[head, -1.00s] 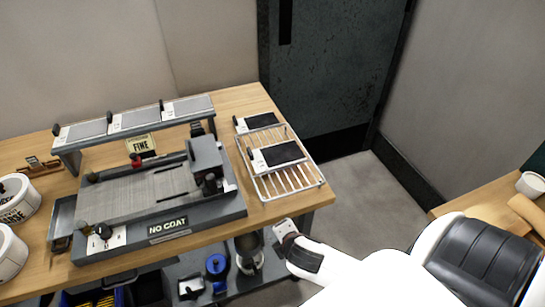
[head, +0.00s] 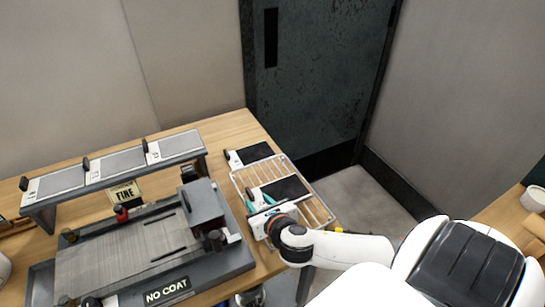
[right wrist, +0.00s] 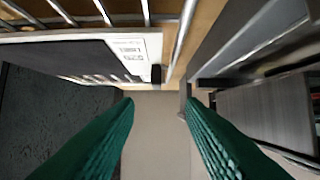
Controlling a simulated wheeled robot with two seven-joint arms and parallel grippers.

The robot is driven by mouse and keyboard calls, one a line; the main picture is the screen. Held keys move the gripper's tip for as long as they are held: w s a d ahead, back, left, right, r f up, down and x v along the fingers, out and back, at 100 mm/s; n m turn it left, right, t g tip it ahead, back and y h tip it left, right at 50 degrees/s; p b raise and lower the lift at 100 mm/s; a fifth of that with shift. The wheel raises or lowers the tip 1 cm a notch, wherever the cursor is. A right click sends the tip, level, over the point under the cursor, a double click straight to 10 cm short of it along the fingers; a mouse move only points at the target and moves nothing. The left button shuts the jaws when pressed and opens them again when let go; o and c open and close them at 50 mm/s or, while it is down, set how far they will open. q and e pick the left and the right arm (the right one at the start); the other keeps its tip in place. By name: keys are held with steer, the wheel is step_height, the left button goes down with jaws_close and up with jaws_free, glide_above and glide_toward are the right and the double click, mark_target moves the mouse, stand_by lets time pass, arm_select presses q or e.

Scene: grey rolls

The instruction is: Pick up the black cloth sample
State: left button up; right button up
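Two black cloth samples with white label ends and dark tabs lie on the wire rack (head: 319,212). The nearer sample (head: 285,188) is partly hidden by my right gripper (head: 262,197), and the farther sample (head: 257,152) lies at the rack's back end. My right gripper is open over the rack's left side, by the nearer sample's label end. In the right wrist view, its green fingers (right wrist: 157,103) are apart with nothing between them. A sample's dark face (right wrist: 60,65), white label and small black tab show just beyond the fingertips. My left gripper is not in view.
A grey coating machine (head: 140,245) with a "NO COAT" sign stands close left of the rack. Behind it is a raised shelf (head: 118,165) with grey plates. A dark door (head: 320,80) is behind the table. Another table (head: 510,215) stands at the right.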

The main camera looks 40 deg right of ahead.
mark_target(249, 191)
steer(key=x, duration=0.9)
steer(key=shift+s+d+p, duration=0.15)
steer(key=shift+d+p, duration=0.05)
steer(key=shift+p, duration=0.2)
steer(key=shift+w+d+f, duration=0.1)
steer(key=shift+w+f, duration=0.05)
steer(key=shift+w, duration=0.15)
steer(key=shift+s, duration=0.1)
steer(key=shift+c, duration=0.6)
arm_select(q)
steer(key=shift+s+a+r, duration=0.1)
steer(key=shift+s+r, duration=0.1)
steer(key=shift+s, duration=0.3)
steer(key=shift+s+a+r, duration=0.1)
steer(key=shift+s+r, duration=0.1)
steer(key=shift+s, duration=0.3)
arm_select(e)
jaws_close()
